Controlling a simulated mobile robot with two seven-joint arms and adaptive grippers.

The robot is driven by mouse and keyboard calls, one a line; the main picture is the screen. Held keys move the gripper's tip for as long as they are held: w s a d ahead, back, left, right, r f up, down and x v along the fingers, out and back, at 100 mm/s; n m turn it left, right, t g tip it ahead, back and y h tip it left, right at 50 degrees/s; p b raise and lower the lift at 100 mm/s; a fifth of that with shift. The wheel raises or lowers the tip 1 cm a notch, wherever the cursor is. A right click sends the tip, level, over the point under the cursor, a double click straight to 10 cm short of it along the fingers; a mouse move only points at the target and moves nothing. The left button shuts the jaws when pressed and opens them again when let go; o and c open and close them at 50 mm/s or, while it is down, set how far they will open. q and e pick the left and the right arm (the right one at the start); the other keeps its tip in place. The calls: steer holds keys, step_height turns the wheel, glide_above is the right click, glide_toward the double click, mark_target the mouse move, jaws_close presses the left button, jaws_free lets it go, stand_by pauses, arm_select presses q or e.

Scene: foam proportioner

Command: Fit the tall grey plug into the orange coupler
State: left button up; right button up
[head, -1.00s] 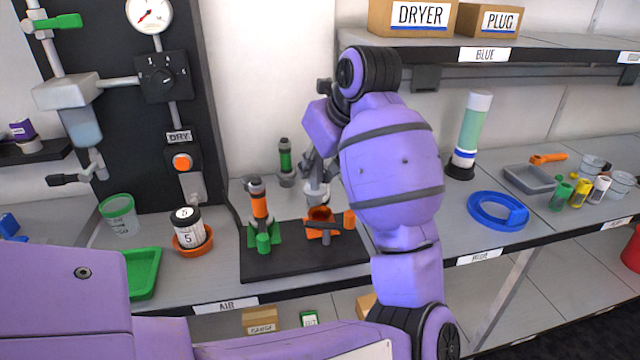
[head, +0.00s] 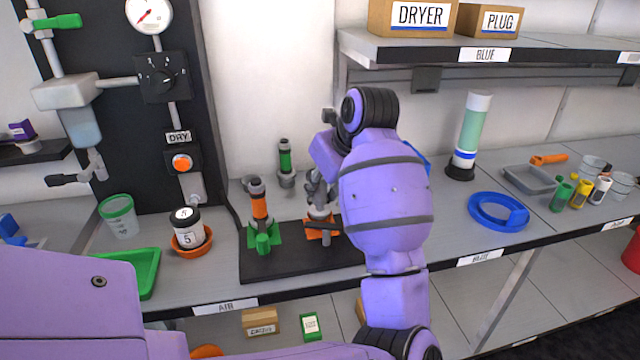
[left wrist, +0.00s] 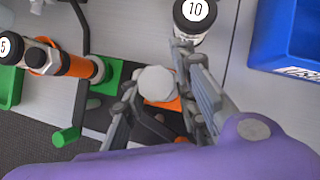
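The orange coupler (head: 330,234) stands on the black base, partly covered by its dark lever and my gripper. My left gripper (head: 318,192) is over it, with fingers around the pale grey plug (head: 320,213). In the left wrist view the plug's round grey top (left wrist: 157,83) is between the two fingers, and orange of the coupler shows just below and beside it. The plug looks upright and lined up over the coupler. Whether its lower end is inside the opening is hidden. My right gripper is not in view.
Left of the orange coupler, a green coupler (head: 265,243) holds an orange-banded cylinder (head: 259,205). A green-banded cylinder (head: 285,160) stands behind. A jar marked 10 (left wrist: 195,14) and a blue bin (left wrist: 287,38) are near the gripper.

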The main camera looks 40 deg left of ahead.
arm_select(q)
steer(key=shift+o, duration=1.4)
steer(key=shift+r, duration=0.15)
steer(key=shift+d+r, duration=0.15)
steer(key=shift+r, duration=0.15)
steer(key=v, duration=1.1)
steer(key=shift+r, duration=0.2)
steer(key=shift+s+d, duration=0.1)
steer(key=shift+d, duration=0.05)
